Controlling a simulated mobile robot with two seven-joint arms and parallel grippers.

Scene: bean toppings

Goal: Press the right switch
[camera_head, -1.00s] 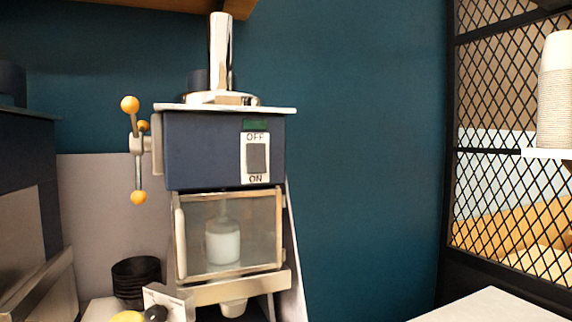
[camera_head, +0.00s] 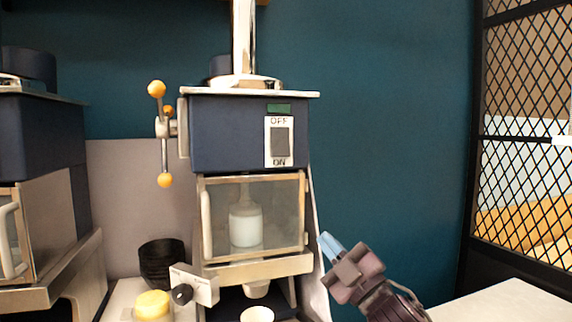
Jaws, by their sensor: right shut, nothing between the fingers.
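The switch (camera_head: 280,142) is a dark grey rocker on a white plate marked OFF above and ON below. It sits on the right part of the front of a dark blue machine (camera_head: 225,140), below a small green display. My right gripper (camera_head: 328,243) has blue fingertips and is shut and empty. It shows to the right of the machine's lower part, below and to the right of the switch, and apart from it. My left gripper is not in view.
The machine has a clear-fronted compartment (camera_head: 254,218) and a lever with yellow knobs (camera_head: 157,89). Black stacked bowls (camera_head: 161,262) and a yellow item (camera_head: 153,304) stand at lower left. Another machine (camera_head: 40,140) stands at left. A black mesh partition (camera_head: 525,150) is at right.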

